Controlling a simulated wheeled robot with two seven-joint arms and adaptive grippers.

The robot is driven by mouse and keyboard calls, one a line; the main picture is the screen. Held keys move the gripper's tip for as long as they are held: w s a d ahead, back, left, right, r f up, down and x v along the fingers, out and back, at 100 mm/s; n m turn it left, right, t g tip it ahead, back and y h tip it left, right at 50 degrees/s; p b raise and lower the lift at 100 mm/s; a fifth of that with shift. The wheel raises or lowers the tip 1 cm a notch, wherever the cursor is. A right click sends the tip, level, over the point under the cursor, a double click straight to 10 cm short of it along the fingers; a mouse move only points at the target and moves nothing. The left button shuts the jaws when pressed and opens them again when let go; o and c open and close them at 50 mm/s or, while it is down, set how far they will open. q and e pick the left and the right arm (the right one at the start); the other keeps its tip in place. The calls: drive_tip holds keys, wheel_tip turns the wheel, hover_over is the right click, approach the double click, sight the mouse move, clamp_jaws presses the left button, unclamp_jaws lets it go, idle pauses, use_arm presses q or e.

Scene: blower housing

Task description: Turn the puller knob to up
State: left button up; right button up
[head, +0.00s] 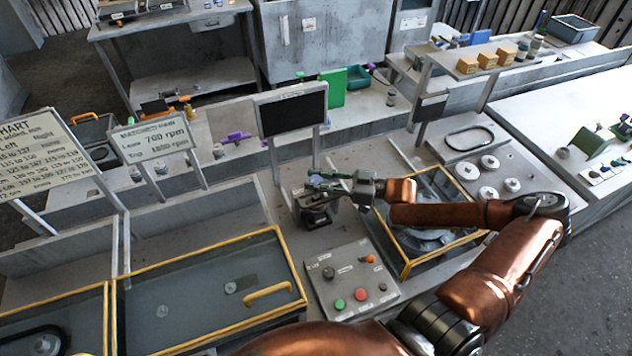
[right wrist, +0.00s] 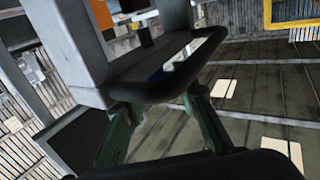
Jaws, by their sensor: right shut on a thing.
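The puller (head: 316,214) is a small dark device on the bench, just behind the control panel. My right gripper (head: 318,182) reaches in from the right and is at the top of the puller. It is shut on what appears to be the puller knob; the gripper hides the knob, so its pointing direction cannot be told. In the right wrist view, the green fingers of my right gripper (right wrist: 163,130) are low in the picture, with dark parts partly covering them. My left gripper is not in view.
A control panel (head: 371,296) with buttons and a black knob (head: 328,272) lies in front of the puller. A dark screen (head: 292,113) stands behind it. A yellow-edged bay (head: 405,272) lies below my right forearm; a yellow-framed cover (head: 200,320) is at left.

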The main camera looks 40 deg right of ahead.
sight(316, 179)
drive_tip(key=shift+f, duration=0.1)
idle(0.3)
drive_tip(key=o, duration=1.2)
drive_tip(key=shift+c, duration=0.2)
wheel_tip(316, 179, up, 10)
drive_tip(key=shift+r, duration=0.1)
